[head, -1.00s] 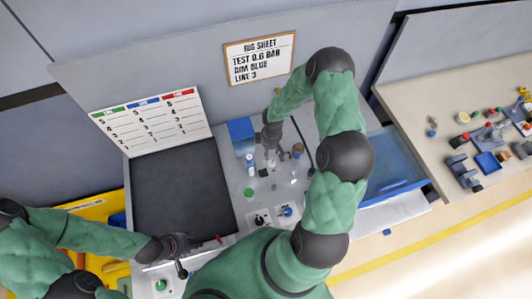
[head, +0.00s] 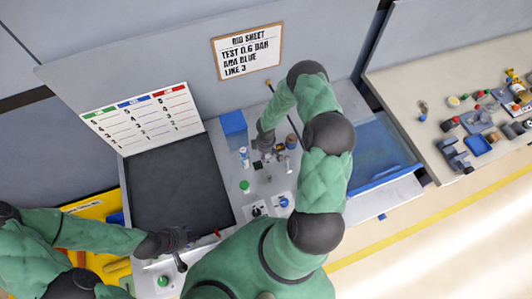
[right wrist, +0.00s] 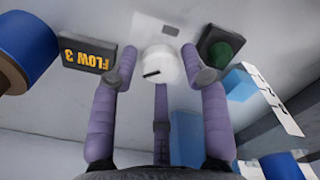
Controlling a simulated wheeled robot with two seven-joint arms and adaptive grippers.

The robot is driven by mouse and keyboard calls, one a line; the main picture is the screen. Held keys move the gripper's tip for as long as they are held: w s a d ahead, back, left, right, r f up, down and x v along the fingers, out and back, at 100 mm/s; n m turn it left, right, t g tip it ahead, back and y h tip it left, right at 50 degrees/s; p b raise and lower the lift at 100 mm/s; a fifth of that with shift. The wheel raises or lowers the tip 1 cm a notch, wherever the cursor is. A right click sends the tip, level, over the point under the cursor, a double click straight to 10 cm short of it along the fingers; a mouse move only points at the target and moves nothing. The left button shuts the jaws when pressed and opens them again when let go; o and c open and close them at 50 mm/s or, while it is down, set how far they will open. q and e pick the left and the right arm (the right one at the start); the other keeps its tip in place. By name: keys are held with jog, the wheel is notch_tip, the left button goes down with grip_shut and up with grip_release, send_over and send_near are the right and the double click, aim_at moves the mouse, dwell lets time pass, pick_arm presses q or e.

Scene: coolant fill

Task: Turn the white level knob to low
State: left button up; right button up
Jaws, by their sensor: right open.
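A white knob (right wrist: 158,66) with a dark pointer mark shows in the right wrist view, between the spread fingertips of my right gripper (right wrist: 158,60). The fingers are open on either side of the knob; whether they touch it I cannot tell. In the head view my right gripper (head: 268,147) is over the middle of the grey bench, and its hand and arm hide the knob. My left gripper (head: 183,241) is low at the left, by the front of the bench; its fingers are too small to read.
A dark FLOW 3 plate (right wrist: 87,55) and a green button in a dark housing (right wrist: 220,48) flank the knob. A blue cylinder (right wrist: 25,50) is left. A blue box (head: 233,123), small bottle (head: 244,156) and green cap (head: 244,186) stand on the bench.

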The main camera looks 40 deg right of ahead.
jog(key=shift+f, duration=0.2)
jog(key=c, duration=0.9)
pick_arm(q)
jog(key=shift+f, duration=0.2)
pick_arm(e)
jog(key=shift+o, duration=0.2)
pick_arm(q)
jog(key=shift+f+b, duration=0.9)
jog(key=shift+b, duration=0.25)
pick_arm(e)
jog(key=shift+f+n, duration=0.15)
jog(key=shift+n, duration=1.05)
pick_arm(q)
jog(key=shift+f+b, duration=0.5)
jog(key=shift+f, duration=0.05)
pick_arm(e)
jog(key=shift+n, duration=0.9)
pick_arm(q)
jog(key=shift+f+b, duration=0.45)
jog(key=shift+b, duration=0.05)
pick_arm(e)
jog(key=shift+n, duration=1.1)
pick_arm(q)
jog(key=shift+f+b, duration=0.3)
pick_arm(e)
jog(key=shift+n, duration=1.2)
